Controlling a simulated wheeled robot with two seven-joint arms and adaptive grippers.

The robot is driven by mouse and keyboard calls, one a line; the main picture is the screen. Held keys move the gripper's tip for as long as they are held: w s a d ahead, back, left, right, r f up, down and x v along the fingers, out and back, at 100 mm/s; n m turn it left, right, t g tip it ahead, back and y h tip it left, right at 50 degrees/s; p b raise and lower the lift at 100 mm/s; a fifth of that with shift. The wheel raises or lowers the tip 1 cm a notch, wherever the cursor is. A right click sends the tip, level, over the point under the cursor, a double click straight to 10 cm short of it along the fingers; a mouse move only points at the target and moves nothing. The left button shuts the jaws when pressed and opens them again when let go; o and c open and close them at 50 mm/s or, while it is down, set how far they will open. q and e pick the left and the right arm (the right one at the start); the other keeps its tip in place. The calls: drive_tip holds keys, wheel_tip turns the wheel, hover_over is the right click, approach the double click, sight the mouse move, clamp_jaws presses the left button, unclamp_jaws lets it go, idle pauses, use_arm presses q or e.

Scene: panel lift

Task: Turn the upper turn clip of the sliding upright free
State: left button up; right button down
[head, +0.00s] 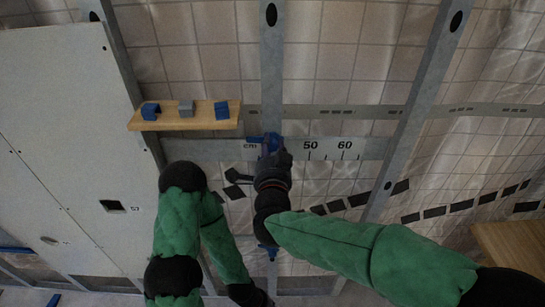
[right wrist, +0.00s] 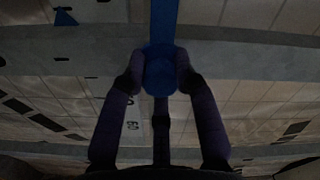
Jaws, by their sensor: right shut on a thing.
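The sliding upright (head: 271,70) is a grey metal post in the middle of the head view, crossing the horizontal rail with the cm scale. The blue upper turn clip (head: 254,139) sits where the post meets this rail, partly hidden by my right gripper (head: 271,155). In the right wrist view, the two dark fingers of my right gripper (right wrist: 160,75) close on the clip's round blue knob (right wrist: 160,78). A blue bar (right wrist: 164,22) runs up from the knob. A blue lower clip (head: 271,253) shows partly behind my right arm.
A wooden shelf (head: 180,124) left of the post carries two blue pieces and a grey block. A large pale panel (head: 60,110) with a small cutout fills the left. Slanted metal studs (head: 425,90) stand either side. A wooden surface (head: 510,245) is at the lower right.

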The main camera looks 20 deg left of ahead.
drive_tip(key=m+b, duration=0.2)
drive_tip(key=f+m+b, duration=0.1)
drive_tip(key=m+b, duration=0.1)
drive_tip(key=shift+a+b, duration=0.15)
drive_tip(key=shift+b, duration=0.15)
drive_tip(key=shift+r+m+b, duration=0.2)
drive_tip(key=shift+m+b, duration=0.3)
drive_tip(key=shift+m, duration=0.3)
drive_tip(key=c, duration=1)
unclamp_jaws()
drive_tip(key=shift+r, duration=0.2)
drive_tip(key=shift+o, duration=0.2)
drive_tip(key=v, duration=1.2)
